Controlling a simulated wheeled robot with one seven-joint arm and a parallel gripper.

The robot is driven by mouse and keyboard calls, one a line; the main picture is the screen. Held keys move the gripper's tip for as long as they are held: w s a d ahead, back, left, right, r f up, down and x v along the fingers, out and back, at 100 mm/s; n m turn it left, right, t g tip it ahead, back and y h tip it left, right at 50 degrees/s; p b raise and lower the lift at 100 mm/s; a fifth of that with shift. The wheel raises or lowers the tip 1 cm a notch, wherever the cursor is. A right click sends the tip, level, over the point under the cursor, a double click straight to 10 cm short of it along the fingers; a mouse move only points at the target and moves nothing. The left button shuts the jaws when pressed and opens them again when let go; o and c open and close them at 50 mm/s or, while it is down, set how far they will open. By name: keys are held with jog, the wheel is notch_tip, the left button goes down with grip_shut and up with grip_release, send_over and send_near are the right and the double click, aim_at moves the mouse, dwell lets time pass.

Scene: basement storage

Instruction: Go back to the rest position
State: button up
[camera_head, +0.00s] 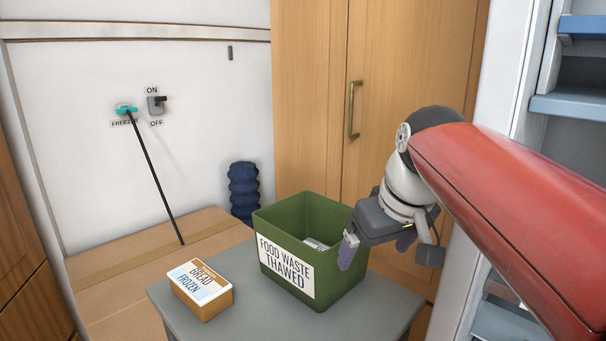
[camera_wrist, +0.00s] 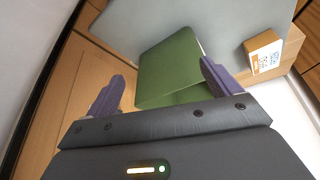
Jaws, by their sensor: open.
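My gripper (camera_head: 377,246) is open, at the right side of the green bin, near its rim. In the wrist view its two purple fingers (camera_wrist: 162,92) stand wide apart with nothing held between them. My arm comes in from the right. The green bin (camera_head: 343,278), labelled "FOOD WASTE THAWED", stands upright on a grey table (camera_head: 215,328). It also shows in the wrist view (camera_wrist: 168,68), beyond the fingers. A small light-coloured item (camera_head: 316,243) shows inside the bin, mostly hidden by its wall. I cannot tell whether a finger touches the bin.
A box labelled "BREAD FROZEN" (camera_head: 200,290) sits on the table left of the bin. A wooden cabinet (camera_head: 310,100) and open shelving (camera_head: 570,105) stand close to my arm.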

jog(key=s+d+f+m+t+h, duration=0.1)
jog(key=s+d+f+m, duration=0.3)
jog(key=s+f, duration=0.9)
notch_tip(320, 180, down, 2)
jog(key=shift+s+f+h, duration=0.2)
jog(key=shift+s+h, duration=0.1)
jog(key=shift+s, duration=0.1)
